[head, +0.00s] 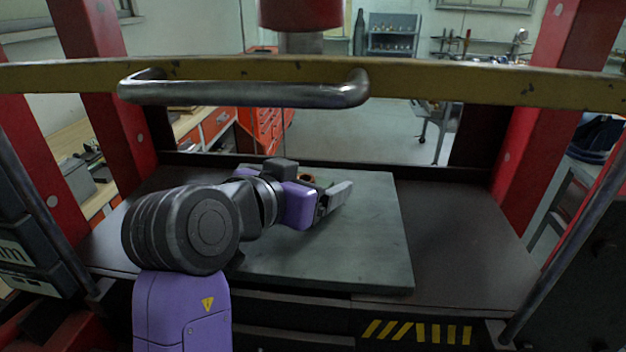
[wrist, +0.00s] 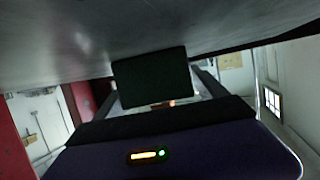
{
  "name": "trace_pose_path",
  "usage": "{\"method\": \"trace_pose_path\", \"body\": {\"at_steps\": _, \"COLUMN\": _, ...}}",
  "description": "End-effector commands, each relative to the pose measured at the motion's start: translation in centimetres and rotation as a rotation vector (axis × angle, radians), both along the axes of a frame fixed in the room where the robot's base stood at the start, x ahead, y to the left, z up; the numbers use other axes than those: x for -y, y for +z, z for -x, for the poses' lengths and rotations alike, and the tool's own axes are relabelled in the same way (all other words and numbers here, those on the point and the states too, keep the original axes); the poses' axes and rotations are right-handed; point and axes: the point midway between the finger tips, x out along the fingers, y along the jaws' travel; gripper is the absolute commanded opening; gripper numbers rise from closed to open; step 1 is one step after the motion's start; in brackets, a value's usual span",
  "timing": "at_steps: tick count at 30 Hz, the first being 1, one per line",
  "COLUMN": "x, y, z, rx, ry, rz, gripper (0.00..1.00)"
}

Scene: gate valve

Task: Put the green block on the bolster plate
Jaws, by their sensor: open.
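The bolster plate (head: 370,245) is a flat grey slab on the press bed in the head view. Its surface also fills the top of the wrist view (wrist: 60,50). My gripper (head: 336,196) is low over the middle of the plate, with its jaws open. In the wrist view, a dark, greenish block (wrist: 150,78), which looks like the green block, sits between the spread fingers, close against the plate surface. Shadow hides whether it touches a finger. In the head view my gripper and wrist hide the block.
A yellow crossbar (head: 450,83) with a metal handle (head: 245,94) spans the front above my arm. Red press columns (head: 556,110) stand on both sides, and a red ram (head: 300,12) hangs above. A small brownish ring-like item (head: 307,179) shows behind my gripper. The plate's right side is clear.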

Motion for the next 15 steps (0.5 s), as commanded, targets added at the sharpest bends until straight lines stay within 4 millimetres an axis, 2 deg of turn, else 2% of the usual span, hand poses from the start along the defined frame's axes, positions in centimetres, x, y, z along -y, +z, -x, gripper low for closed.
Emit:
{"method": "trace_pose_path", "body": {"at_steps": 1, "x": 0.0, "y": -0.4, "z": 0.0, "rx": -0.017, "ry": 0.000, "rz": 0.011, "gripper": 0.82}}
{"method": "trace_pose_path", "body": {"at_steps": 4, "x": -0.1, "y": 0.6, "z": 0.2, "rx": -0.014, "ry": 0.001, "rz": 0.010, "gripper": 0.82}}
{"method": "trace_pose_path", "body": {"at_steps": 5, "x": -0.4, "y": 0.4, "z": 0.7, "rx": -0.012, "ry": 0.002, "rz": 0.010, "gripper": 0.82}}
{"method": "trace_pose_path", "body": {"at_steps": 15, "x": -3.2, "y": 3.3, "z": 7.0, "rx": -0.004, "ry": 0.002, "rz": 0.003, "gripper": 0.82}}
